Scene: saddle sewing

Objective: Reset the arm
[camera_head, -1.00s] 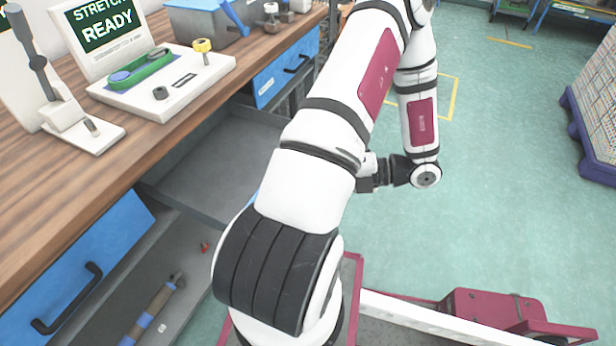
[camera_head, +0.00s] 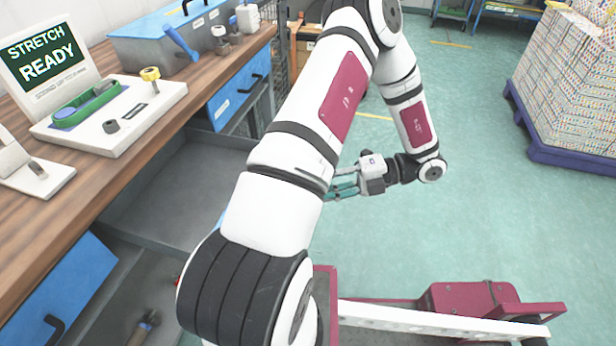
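My arm reaches up from the bottom centre, bends at the top and comes down on the right side of the head view. My gripper (camera_head: 332,186) points left over the floor, beside the workbench. Its teal-grey fingers stand apart with nothing visible between them. Their tips lie close to the edge of my nearer arm link in the picture, which may hide part of them.
The wooden workbench (camera_head: 150,150) fills the left, with a "STRETCH READY" display (camera_head: 48,65), a white fixture board (camera_head: 140,118) and a blue toolbox (camera_head: 150,50). A blue-based pallet (camera_head: 570,155) of stacked goods stands at right. The green floor (camera_head: 480,220) between is clear.

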